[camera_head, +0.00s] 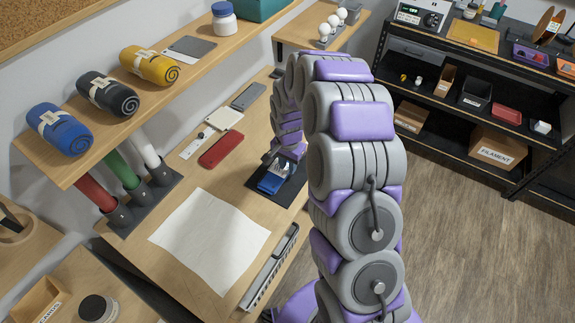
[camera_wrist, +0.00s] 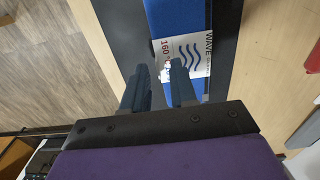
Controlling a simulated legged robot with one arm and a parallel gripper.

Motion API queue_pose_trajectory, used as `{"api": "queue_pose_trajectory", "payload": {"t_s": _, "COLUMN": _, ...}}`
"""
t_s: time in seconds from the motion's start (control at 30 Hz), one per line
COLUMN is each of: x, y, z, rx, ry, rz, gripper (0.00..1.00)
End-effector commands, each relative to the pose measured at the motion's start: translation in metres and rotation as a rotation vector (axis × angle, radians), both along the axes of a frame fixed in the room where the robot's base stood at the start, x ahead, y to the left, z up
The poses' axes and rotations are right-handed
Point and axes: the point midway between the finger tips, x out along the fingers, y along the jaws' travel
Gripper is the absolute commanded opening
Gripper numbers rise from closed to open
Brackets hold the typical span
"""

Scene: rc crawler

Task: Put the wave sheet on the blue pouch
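A white wave sheet (camera_wrist: 187,57), printed with blue waves, "WAVE" and "160", lies against a flat blue thing in the wrist view. The blue thing (camera_wrist: 180,15), which may be the blue pouch, rests on a dark mat and also shows in the head view (camera_head: 270,184). I cannot tell whether the sheet is loose or fixed to it. My gripper (camera_wrist: 160,68) has its fingers apart at the sheet's left edge, with the right finger overlapping that edge. In the head view my gripper (camera_head: 282,165) is just above the blue thing, and its fingers are partly hidden.
The dark mat (camera_head: 257,186) lies on the wooden bench near a red case (camera_head: 221,149) and a large white cloth (camera_head: 205,240). A shelf behind holds blue (camera_head: 60,130), black (camera_head: 107,93) and yellow (camera_head: 149,66) rolls. A grey rail (camera_head: 270,266) edges the bench front.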

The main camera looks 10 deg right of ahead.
Motion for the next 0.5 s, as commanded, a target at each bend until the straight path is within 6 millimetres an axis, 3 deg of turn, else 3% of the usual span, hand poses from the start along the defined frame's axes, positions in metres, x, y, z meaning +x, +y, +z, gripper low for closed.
{"api": "queue_pose_trajectory", "payload": {"t_s": 0.5, "x": 0.001, "y": 0.0, "z": 0.097, "rx": 0.001, "ry": -0.005, "rz": -0.001, "gripper": 0.27}}
